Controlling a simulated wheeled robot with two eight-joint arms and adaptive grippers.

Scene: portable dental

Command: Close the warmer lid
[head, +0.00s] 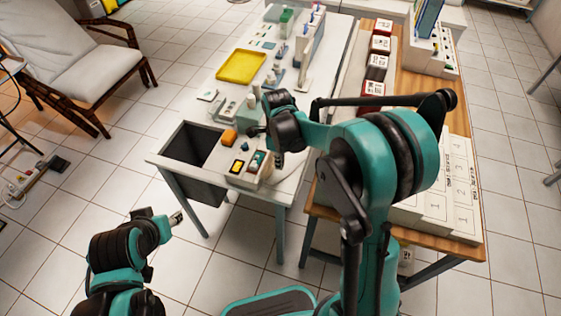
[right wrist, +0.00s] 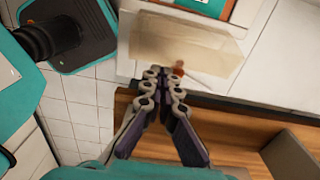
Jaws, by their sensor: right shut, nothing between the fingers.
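A pale box with small panels (head: 250,180), possibly the warmer, sits at the front right corner of the white table; I cannot clearly make out its lid. In the right wrist view a beige block (right wrist: 180,45) lies just beyond my fingertips, with a small orange-brown part (right wrist: 179,67) at its near edge. My right gripper (head: 256,131) is over the front right part of the table, shut and empty; its fingertips (right wrist: 166,72) come together near that block, contact unclear. My left gripper (head: 178,217) hangs low in front of the table, apart from everything; its jaw is too small to judge.
A dark open bin (head: 190,150) is at the table's front left. A yellow tray (head: 241,66) lies farther back. A wooden table (head: 320,190) with boxes stands to the right.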

